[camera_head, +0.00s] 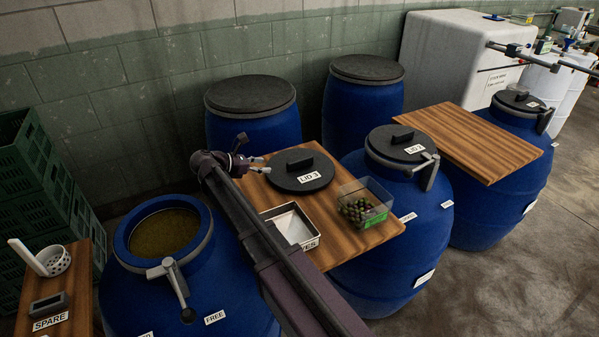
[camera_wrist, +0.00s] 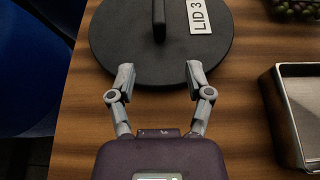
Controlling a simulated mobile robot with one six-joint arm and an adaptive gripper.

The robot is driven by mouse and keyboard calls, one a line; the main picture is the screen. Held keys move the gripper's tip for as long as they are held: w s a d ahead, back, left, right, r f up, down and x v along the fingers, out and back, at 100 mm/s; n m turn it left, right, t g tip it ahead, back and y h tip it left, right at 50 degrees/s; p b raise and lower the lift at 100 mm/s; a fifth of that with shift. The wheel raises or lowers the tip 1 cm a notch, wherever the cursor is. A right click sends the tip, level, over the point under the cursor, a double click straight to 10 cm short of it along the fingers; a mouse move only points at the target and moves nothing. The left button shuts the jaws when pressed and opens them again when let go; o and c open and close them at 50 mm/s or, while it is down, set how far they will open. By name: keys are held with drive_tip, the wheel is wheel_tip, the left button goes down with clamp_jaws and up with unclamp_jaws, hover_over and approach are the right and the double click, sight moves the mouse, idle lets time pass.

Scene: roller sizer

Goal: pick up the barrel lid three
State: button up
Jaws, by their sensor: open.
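The barrel lid three is a round black disc (camera_head: 301,176) with a raised bar handle and a white "LID 3" label. It lies flat on a wooden board between barrels in the head view. It also shows at the top of the wrist view (camera_wrist: 130,55), partly cut off by the frame. My gripper (camera_head: 258,164) is at the left of the lid in the head view, low over the board. In the wrist view my gripper (camera_wrist: 158,72) is open, its two fingertips apart at the lid's near rim, with the handle beyond them. Nothing is held.
On the same wooden board (camera_head: 345,240) stand a clear box of olives (camera_head: 364,205) and a white-lined tray (camera_head: 293,226). An open blue barrel (camera_head: 218,262) with brownish liquid is at left. A closed barrel with lid 2 (camera_head: 402,150) stands right. Closed barrels stand behind.

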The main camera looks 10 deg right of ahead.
sight(287, 166)
drive_tip(key=shift+b+x, duration=0.85)
drive_tip(key=shift+x, duration=1.95)
drive_tip(key=shift+b+x, duration=1)
drive_tip(key=shift+x, duration=1.6)
clamp_jaws()
